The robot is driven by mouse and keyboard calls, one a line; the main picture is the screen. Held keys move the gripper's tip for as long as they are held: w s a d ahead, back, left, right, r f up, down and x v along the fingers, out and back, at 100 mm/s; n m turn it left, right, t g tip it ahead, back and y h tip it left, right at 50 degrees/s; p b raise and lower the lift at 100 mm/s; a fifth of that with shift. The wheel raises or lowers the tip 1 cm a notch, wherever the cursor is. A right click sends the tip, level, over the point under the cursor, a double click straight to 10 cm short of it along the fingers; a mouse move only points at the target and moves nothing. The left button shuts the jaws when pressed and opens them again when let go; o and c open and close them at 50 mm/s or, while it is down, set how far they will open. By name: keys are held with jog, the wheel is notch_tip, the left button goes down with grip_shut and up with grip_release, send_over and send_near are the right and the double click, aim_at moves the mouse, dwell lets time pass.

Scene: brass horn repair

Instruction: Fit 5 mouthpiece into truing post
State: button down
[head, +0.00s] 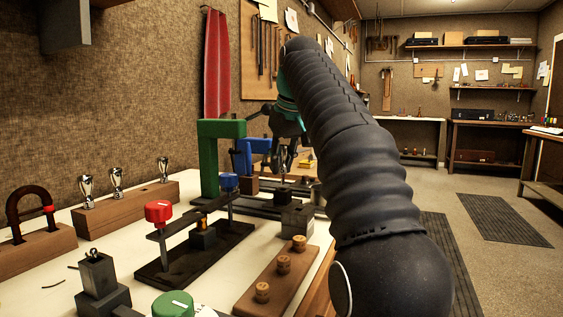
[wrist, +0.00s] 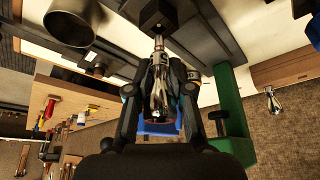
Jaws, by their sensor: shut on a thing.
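A chrome mouthpiece (wrist: 158,75) shows in the wrist view between the two dark fingers of my gripper (wrist: 160,88), which is shut on it. Its narrow shank points to the top of the picture, toward a dark metal fixture. In the head view my gripper (head: 288,150) is over the dark fixtures at the back of the bench, partly hidden by my arm. A small dark upright (head: 284,190) below it may be the truing post; I cannot tell whether the shank touches it. Other mouthpieces (head: 86,190) stand upright in a wooden block (head: 135,207) at left.
A green frame (head: 208,160) and a blue frame (head: 256,155) stand close beside my gripper. A red-knobbed fixture (head: 158,212), a grey block (head: 297,220) and a wooden strip with corks (head: 280,275) are nearer. White bench top shows between them.

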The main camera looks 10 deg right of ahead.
aim_at(283, 171)
jog(key=shift+f+b, duration=1.25)
jog(key=shift+f, duration=0.55)
jog(key=c, duration=1)
grip_release()
jog(key=shift+o, duration=0.2)
jog(key=shift+r, duration=0.1)
jog(key=shift+v, duration=1.9)
jog(key=shift+s+d+r, duration=0.1)
jog(key=shift+s+r, duration=0.3)
jog(key=shift+r, duration=0.1)
jog(key=s+d, duration=0.2)
jog(key=s, duration=0.9)
jog(key=shift+s, duration=0.25)
jog(key=shift+d, duration=0.15)
